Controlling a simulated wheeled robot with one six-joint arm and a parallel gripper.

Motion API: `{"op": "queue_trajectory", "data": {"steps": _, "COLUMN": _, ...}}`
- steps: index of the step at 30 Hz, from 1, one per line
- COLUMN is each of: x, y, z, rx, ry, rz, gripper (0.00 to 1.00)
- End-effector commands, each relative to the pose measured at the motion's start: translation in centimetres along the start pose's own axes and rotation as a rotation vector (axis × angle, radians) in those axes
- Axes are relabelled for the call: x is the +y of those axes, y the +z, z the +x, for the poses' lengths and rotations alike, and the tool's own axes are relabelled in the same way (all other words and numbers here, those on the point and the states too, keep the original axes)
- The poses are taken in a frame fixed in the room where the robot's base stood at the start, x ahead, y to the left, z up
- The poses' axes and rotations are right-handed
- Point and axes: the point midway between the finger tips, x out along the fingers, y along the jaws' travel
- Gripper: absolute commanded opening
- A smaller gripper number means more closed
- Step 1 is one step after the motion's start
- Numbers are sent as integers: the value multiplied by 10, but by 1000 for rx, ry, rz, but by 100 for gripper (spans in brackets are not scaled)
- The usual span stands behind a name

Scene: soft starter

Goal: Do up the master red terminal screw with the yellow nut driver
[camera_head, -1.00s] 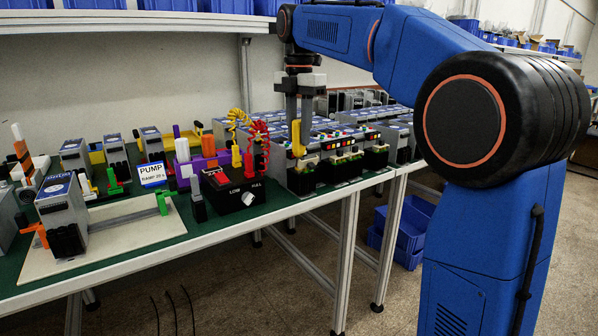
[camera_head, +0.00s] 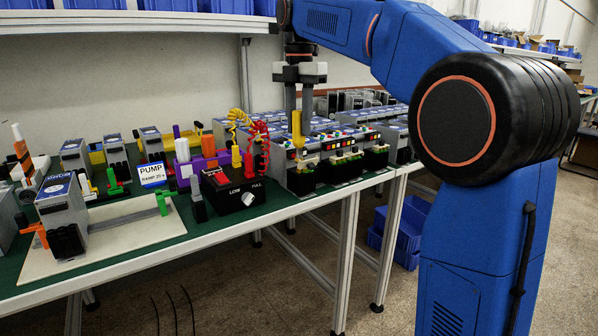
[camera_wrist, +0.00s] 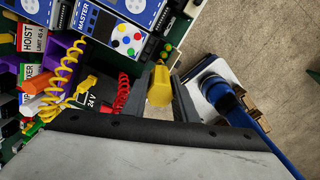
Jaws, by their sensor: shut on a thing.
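My gripper (camera_head: 299,118) is shut on the yellow nut driver (camera_head: 297,130), which hangs upright in front of a row of grey units with coloured buttons. In the wrist view the driver's yellow handle (camera_wrist: 160,88) sits between the two fingers. The unit labelled MASTER (camera_wrist: 88,16) shows at the top of the wrist view, to the left of the driver, with its round coloured buttons. The red terminal screw cannot be made out in either view. The driver's lower tip is too small to tell whether it touches anything.
A black LOW/FULL box (camera_head: 233,192) stands left of the units, with yellow and red coiled leads (camera_wrist: 123,92) near it. A white PUMP sign (camera_head: 152,173) and a cream board (camera_head: 110,242) lie farther left. The green table ends in a pale front edge (camera_head: 240,225).

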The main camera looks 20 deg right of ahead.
Motion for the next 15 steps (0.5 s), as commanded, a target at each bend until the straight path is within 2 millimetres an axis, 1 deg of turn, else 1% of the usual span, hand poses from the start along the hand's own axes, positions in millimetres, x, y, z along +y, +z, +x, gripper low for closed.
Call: {"op": "queue_trajectory", "data": {"steps": 15, "x": 0, "y": 0, "z": -24, "rx": 0, "ry": 0, "rz": 0, "gripper": 4}}
